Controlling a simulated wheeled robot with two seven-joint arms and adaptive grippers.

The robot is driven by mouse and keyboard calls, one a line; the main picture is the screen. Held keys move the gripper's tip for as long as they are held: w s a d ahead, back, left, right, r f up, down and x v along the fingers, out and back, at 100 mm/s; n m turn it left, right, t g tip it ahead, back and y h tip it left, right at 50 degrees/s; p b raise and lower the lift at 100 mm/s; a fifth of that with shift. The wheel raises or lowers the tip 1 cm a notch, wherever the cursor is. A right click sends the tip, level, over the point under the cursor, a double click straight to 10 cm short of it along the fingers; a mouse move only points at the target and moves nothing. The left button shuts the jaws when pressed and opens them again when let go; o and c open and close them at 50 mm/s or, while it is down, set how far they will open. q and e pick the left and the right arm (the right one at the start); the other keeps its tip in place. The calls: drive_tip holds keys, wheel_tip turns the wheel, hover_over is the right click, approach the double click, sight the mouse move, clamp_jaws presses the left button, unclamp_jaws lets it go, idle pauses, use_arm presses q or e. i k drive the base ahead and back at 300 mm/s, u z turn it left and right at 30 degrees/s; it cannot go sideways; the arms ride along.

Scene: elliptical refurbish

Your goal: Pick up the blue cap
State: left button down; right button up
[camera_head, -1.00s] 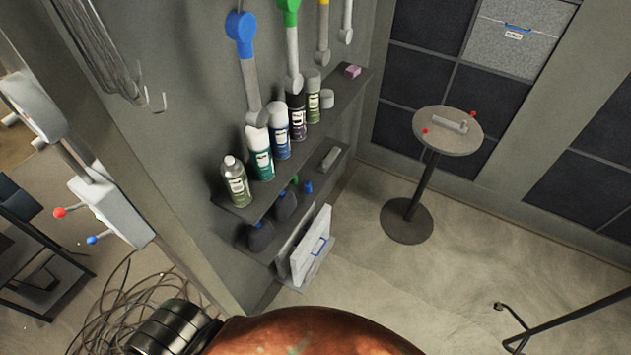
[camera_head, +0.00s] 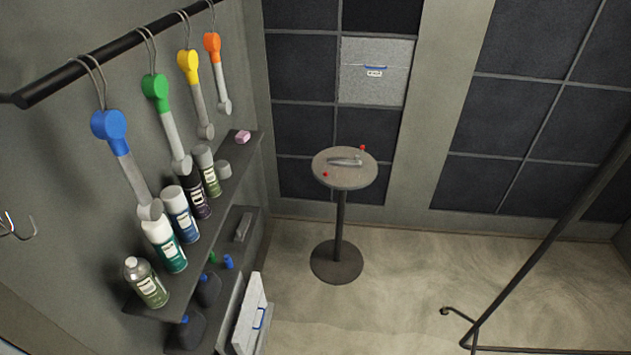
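A small blue cap-like piece (camera_head: 228,262) stands on the lower shelf (camera_head: 250,232), beside a small green piece (camera_head: 212,257). Two dark bottles sit at the front of that shelf; the farther dark bottle (camera_head: 208,289) and the nearer dark bottle (camera_head: 190,328) both show blue near the top. I cannot tell from here whether the small blue piece is a loose cap. Neither of my grippers is in view.
Several spray cans (camera_head: 163,242) line the upper shelf (camera_head: 150,312), with a pink block (camera_head: 243,137) at its far end. Tools with coloured ends hang from a black rail (camera_head: 95,58). A round table (camera_head: 345,178) stands on open floor. A black metal frame (camera_head: 545,250) is at right.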

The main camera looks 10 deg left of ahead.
sight(227, 262)
drive_tip(key=z, duration=0.55)
drive_tip(key=k, duration=0.75)
drive_tip(key=z, duration=0.8)
drive_tip(key=k, duration=0.35)
drive_tip(key=i, duration=2.05)
drive_tip(key=u, duration=1.65)
drive_tip(key=i, duration=0.95)
drive_tip(key=u, duration=1.2)
